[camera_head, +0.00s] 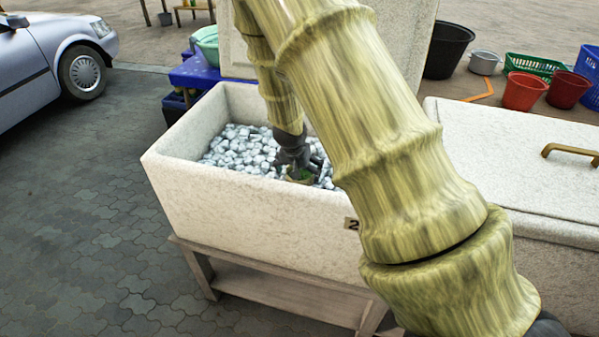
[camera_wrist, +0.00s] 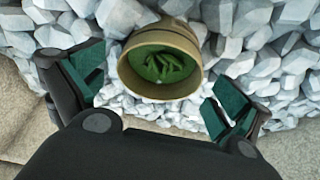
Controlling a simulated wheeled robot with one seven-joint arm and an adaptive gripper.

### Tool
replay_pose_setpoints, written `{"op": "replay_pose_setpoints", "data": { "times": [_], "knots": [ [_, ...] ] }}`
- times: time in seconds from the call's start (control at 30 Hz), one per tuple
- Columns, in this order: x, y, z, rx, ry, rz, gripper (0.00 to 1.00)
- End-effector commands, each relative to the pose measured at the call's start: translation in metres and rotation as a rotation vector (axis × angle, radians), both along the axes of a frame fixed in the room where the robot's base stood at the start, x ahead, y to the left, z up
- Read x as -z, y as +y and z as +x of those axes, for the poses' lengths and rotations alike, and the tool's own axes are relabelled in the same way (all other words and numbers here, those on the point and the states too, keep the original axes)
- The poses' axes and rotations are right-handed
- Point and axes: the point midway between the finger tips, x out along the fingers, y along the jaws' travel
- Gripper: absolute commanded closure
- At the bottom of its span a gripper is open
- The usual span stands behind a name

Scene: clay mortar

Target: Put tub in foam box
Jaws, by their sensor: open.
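The foam box (camera_head: 250,213) is a speckled white chest, open at the top and filled with ice chunks (camera_head: 240,147). The tub (camera_wrist: 160,62) is a small round tan container with green contents. It rests on the ice in the wrist view, beyond and between my open fingers. In the head view the tub (camera_head: 301,176) shows just below my gripper (camera_head: 291,150), inside the box. My gripper also shows in the wrist view (camera_wrist: 153,98), with its dark green pads apart and clear of the tub's sides. My arm hides the right part of the box.
A closed white chest with a brass handle (camera_head: 570,152) stands at the right. Behind are a black bucket (camera_head: 447,50), red buckets (camera_head: 524,91), a metal pot (camera_head: 484,62) and a green basket (camera_head: 535,66). A car (camera_head: 50,62) stands on the left paving.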

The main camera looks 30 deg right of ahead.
Motion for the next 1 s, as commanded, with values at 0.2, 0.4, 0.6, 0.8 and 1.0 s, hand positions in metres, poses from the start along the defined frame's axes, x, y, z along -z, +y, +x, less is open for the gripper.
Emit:
{"op": "replay_pose_setpoints", "data": {
  "times": [0.2,0.4,0.6,0.8,1.0],
  "knots": [
    [-0.031,0.010,-0.007,-0.003,0.000,-0.002,0.00],
    [-0.059,0.018,-0.014,-0.003,-0.002,-0.002,0.00],
    [-0.081,0.026,-0.021,-0.001,-0.002,-0.001,0.00],
    [-0.093,0.030,-0.025,-0.001,0.000,0.000,0.00],
    [-0.095,0.030,-0.025,0.000,-0.001,0.001,0.00]
  ]
}}
